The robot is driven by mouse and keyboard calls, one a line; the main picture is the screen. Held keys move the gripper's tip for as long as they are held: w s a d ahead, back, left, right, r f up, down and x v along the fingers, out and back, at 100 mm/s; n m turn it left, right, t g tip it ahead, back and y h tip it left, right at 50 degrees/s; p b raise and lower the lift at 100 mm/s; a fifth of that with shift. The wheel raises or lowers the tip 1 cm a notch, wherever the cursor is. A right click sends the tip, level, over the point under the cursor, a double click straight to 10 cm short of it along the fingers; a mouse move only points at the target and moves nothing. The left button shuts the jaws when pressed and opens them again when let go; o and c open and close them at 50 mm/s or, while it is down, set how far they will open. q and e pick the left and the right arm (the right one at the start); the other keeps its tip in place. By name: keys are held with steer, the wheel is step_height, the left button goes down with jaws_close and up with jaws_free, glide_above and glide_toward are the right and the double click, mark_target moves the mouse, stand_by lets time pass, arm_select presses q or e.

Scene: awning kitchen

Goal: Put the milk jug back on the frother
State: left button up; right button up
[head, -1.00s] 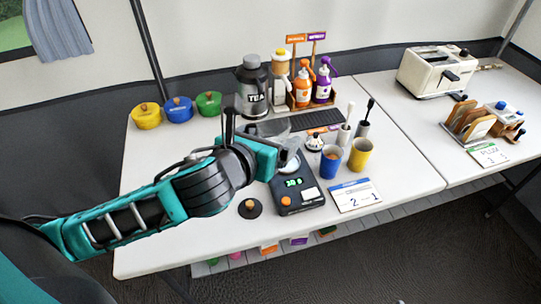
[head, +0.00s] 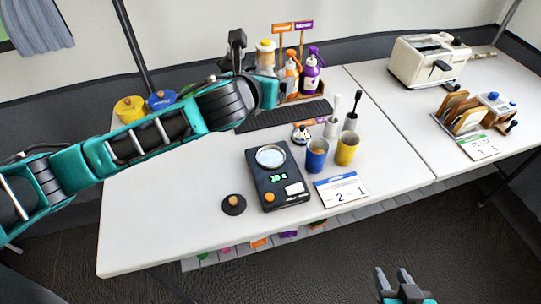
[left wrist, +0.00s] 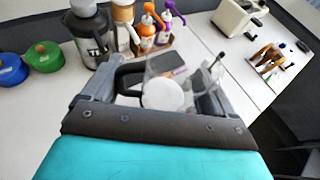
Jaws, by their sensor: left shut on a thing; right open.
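The frother (head: 278,185) is a dark flat box with a lit green display and an orange knob. Its round pale top (head: 271,157) is bare. My left gripper is shut on the clear milk jug (left wrist: 165,92) in the left wrist view; its black handle (left wrist: 122,76) lies between the fingers. My right gripper (head: 393,275) is open and empty at the bottom, off the table.
A blue cup (head: 316,155) and a yellow cup (head: 347,149) stand right of the frother. A number card (head: 341,190) and a black disc with a knob (head: 233,204) lie nearby. Syrup bottles and a tea flask (left wrist: 88,30) stand behind. The front left of the table is clear.

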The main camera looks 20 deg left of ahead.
arm_select(q)
step_height(320, 180, down, 15)
steer(key=shift+w+f+b, duration=0.1)
steer(key=shift+w+b, duration=0.05)
steer(key=shift+b, duration=0.15)
steer(key=shift+f+b, duration=0.75)
steer(key=shift+f, duration=1.55)
steer(key=shift+f, duration=0.15)
steer(key=o, duration=0.8)
steer(key=shift+f, duration=0.1)
steer(key=shift+o, duration=1)
